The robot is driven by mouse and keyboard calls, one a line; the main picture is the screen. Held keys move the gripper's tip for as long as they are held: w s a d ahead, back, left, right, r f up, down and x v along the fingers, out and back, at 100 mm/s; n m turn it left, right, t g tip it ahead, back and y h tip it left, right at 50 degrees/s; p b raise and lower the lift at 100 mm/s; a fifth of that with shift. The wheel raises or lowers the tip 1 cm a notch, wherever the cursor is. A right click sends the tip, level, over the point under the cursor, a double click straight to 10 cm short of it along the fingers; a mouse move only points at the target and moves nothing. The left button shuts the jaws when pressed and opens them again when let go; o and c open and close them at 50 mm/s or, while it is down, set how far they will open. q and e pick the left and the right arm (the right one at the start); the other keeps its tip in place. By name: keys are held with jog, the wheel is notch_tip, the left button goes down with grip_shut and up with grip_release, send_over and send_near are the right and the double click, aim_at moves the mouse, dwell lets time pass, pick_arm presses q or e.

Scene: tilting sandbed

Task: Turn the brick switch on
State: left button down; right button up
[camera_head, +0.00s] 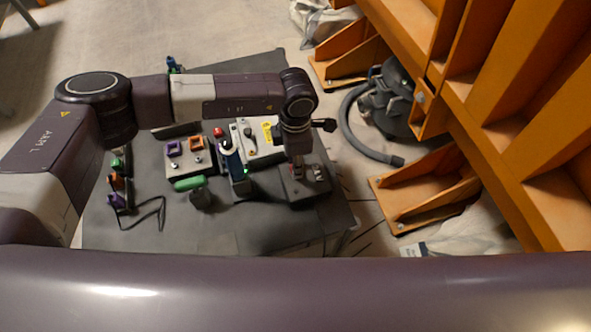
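My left arm reaches in from the left, and its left gripper (299,168) points down over a dark box (293,190) with small red and white parts on top. This box may be the brick switch, but I cannot be sure. The fingertips are small and dark; whether they touch the box, or are open or shut, cannot be told. The gripper partly hides the box top. My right gripper is not in view.
A dark table (240,230) carries a panel with purple and orange squares (184,168), a white-and-yellow box (262,140), a blue-handled device (235,167) and a green cylinder (189,184). An orange steel frame (530,120) and vacuum cleaner (393,100) stand right.

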pick_arm(q)
jog(key=m+b, duration=0.4)
jog(key=b, duration=0.2)
jog(key=shift+w+f+m+b, duration=0.1)
jog(key=shift+f+m+b, duration=0.05)
jog(key=shift+m+b, duration=0.25)
jog(key=shift+r+m+b, duration=0.25)
jog(key=shift+m+b, duration=0.55)
jog(key=shift+b, duration=0.15)
jog(key=c, duration=1.7)
grip_release()
jog(key=shift+o, duration=0.2)
notch_tip(320, 180, up, 12)
